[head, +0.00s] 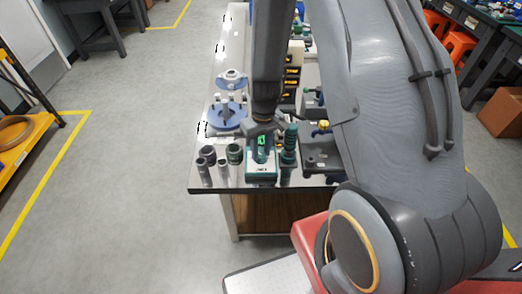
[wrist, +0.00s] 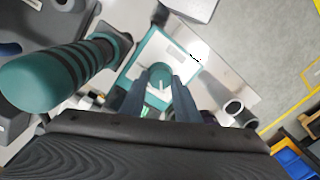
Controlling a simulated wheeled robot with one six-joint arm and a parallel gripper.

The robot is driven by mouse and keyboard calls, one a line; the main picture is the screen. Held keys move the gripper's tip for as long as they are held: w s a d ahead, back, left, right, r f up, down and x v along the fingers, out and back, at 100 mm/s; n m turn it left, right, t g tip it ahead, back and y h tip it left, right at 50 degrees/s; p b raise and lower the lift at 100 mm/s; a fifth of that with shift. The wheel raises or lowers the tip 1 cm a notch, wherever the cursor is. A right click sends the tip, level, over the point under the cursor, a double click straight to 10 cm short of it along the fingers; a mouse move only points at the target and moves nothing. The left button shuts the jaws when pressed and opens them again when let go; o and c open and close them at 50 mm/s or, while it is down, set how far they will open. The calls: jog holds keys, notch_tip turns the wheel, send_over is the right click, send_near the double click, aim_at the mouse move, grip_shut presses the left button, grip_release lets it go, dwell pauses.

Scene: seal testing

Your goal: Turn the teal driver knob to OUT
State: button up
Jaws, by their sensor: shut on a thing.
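The teal driver knob (wrist: 160,76) sits on a small teal-framed box with a pale face (wrist: 178,58). The box (head: 261,175) also shows near the front edge of the bench in the head view, with dark text on its label, too small to read. My gripper (wrist: 158,92) points down at the box, its two dark fingers on either side of the knob and closed on it. In the head view my gripper (head: 262,130) is above the box and partly hides it. A pale line shows on the knob; I cannot read which mark it points at.
A large teal ribbed handle (wrist: 55,76) stands close beside my gripper; it is also in the head view (head: 290,140). Several dark-topped cylinders (head: 207,155) stand left of the box. A blue flanged part (head: 228,116) is behind them.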

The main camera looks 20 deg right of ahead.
aim_at(261, 153)
jog(key=n+b, duration=0.2)
jog(key=n, duration=0.1)
jog(key=shift+n, duration=0.3)
jog(key=shift+a+n+b, duration=0.1)
jog(key=shift+n+b, duration=0.35)
jog(key=shift+n, duration=1.65)
jog(key=o, duration=1)
jog(key=shift+o, duration=0.2)
jog(key=shift+w+r+b, duration=0.15)
jog(key=shift+r+b, duration=0.65)
jog(key=shift+r, duration=3.15)
